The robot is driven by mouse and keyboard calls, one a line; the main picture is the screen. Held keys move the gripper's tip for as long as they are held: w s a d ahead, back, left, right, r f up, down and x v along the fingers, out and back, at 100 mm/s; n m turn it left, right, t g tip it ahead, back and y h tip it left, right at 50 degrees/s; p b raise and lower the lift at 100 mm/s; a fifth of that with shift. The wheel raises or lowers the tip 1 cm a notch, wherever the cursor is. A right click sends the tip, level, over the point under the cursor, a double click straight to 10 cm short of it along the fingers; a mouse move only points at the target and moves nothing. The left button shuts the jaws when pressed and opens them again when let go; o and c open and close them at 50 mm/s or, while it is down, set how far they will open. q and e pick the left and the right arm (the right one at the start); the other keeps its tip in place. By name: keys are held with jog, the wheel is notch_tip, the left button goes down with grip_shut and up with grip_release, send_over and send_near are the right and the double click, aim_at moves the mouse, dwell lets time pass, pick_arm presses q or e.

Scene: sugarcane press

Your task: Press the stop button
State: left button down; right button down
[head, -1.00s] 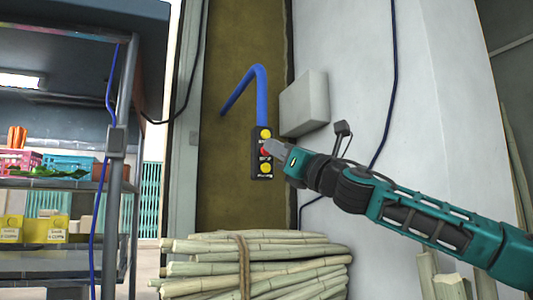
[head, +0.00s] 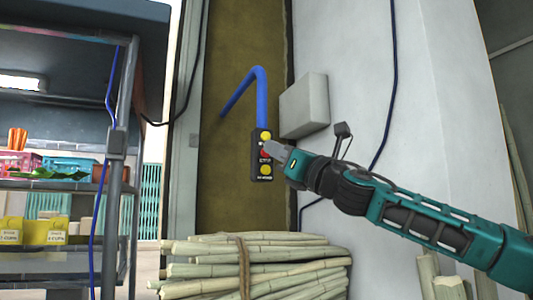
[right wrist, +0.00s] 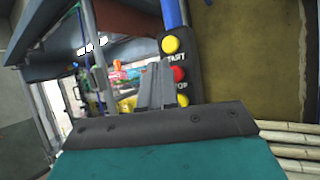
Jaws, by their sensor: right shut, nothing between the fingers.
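The black button box (head: 257,174) hangs from a blue pipe (head: 262,95) in front of a brown panel in the head view. It carries a yellow button at the top, a red stop button (head: 264,153) in the middle and a yellow button at the bottom. In the right wrist view the red stop button (right wrist: 179,74) shows just right of the fingertips. My right gripper (head: 270,145) is shut and empty, its tip close by the red button and partly covering the box. I cannot tell whether it touches. My left gripper is not in view.
A bundle of sugarcane stalks (head: 255,268) lies below the box. A grey wall box (head: 304,105) is fixed to the right of the pipe. A metal shelf (head: 60,185) with baskets and yellow boxes stands at the left.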

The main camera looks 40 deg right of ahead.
dwell(0.8)
jog(key=shift+w+d+b, duration=0.1)
jog(key=shift+w+b, duration=0.3)
jog(key=shift+w, duration=0.05)
jog(key=shift+w+d+b, duration=0.2)
jog(key=shift+w+b, duration=0.2)
dwell(0.6)
jog(key=shift+s+r, duration=0.1)
jog(key=shift+s, duration=0.05)
jog(key=shift+s+a+p, duration=0.2)
jog(key=shift+s+p, duration=0.2)
jog(key=shift+p, duration=0.1)
jog(key=shift+s+a, duration=0.1)
jog(key=shift+s, duration=0.15)
